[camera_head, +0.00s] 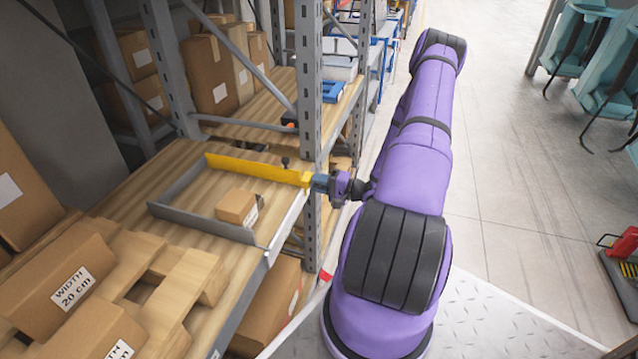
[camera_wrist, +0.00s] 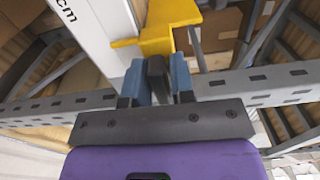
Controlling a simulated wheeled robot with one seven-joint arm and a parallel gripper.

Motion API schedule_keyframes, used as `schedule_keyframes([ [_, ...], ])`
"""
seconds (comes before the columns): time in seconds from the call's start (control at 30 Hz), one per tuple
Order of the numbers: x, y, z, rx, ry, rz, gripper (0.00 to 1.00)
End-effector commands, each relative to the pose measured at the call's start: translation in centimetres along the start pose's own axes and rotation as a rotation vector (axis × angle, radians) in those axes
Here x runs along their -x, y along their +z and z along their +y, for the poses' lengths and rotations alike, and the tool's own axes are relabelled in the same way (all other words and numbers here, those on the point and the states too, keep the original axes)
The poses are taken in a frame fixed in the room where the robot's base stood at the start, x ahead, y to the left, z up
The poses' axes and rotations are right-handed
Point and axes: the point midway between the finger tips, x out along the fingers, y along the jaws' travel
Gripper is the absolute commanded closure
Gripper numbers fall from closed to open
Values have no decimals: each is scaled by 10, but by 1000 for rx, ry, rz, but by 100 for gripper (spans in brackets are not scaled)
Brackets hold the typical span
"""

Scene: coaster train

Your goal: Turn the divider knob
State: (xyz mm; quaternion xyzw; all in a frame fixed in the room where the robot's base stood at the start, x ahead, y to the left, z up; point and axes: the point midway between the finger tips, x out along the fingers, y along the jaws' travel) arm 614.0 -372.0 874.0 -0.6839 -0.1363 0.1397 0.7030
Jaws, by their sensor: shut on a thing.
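The yellow divider (camera_head: 245,167) is a long flat bar along the far side of a grey frame on the wooden shelf. Its yellow front end, with the knob (camera_head: 306,179), meets my gripper (camera_head: 317,182) at the shelf's front edge. The fingers hide part of the grip. A small dark peg (camera_head: 285,161) stands by the divider.
A small carton (camera_head: 237,206) lies inside the grey frame (camera_head: 190,220). A grey rack upright (camera_head: 308,80) stands close behind my gripper. Larger cartons (camera_head: 60,285) and wooden pieces fill the near shelf. The floor (camera_head: 500,150) to the right is largely clear.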

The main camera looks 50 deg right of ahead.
Motion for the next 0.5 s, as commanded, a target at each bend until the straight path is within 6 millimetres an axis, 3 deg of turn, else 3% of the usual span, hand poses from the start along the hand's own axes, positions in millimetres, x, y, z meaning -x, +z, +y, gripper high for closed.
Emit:
schedule_keyframes([
  [0.5,1,0,3,322,4,1,100],
])
